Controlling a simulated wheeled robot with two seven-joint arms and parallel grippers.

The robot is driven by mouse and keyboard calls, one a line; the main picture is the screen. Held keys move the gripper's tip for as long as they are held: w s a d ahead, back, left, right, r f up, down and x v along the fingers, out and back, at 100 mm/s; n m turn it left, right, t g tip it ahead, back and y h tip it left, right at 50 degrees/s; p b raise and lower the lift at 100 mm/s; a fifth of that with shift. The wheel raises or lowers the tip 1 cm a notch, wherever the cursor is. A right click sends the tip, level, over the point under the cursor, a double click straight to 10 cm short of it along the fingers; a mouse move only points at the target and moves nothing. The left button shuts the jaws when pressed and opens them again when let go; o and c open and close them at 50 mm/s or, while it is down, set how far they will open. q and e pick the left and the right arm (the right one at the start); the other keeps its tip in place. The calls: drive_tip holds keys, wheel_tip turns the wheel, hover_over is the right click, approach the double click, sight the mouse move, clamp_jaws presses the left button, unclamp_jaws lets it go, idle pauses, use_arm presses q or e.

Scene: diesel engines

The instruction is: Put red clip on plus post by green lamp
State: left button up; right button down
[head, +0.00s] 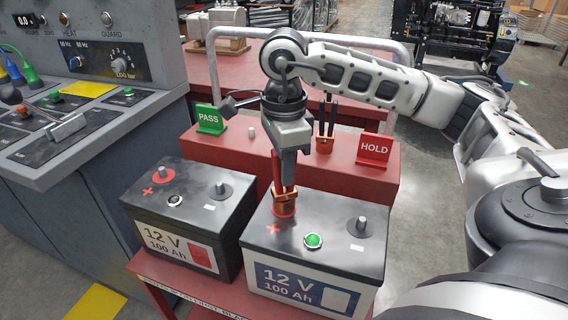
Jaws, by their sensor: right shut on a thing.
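The right battery (330,262) has a lit green lamp (313,241) on its black top. Its plus post has a red ring (284,212) and a red plus mark beside it; its bare minus post (361,225) is at the right. My right gripper (284,160) points down above the plus post and is shut on the red clip (284,190). The clip's copper jaws are right at the plus post and hide most of it. I cannot tell if they touch it. My left gripper is out of view.
A left battery (190,215) with an unlit lamp (175,200) stands close by on the same red cart. Behind, a red ledge (230,153) holds a green PASS sign (209,119), a black clip (325,130) and a red HOLD sign (374,150). A control console (90,80) stands left.

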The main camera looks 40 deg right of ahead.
drive_tip(key=c, duration=1.2)
unclamp_jaws()
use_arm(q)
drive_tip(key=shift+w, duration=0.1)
use_arm(e)
drive_tip(key=shift+o, duration=0.2)
use_arm(q)
drive_tip(key=p, duration=0.3)
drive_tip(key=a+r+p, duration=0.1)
drive_tip(key=p, duration=0.2)
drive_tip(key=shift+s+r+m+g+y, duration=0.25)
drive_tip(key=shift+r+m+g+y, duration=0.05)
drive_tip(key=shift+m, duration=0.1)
use_arm(e)
wheel_tip(320, 180, up, 16)
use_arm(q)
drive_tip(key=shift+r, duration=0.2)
use_arm(e)
drive_tip(key=shift+a+f, duration=0.1)
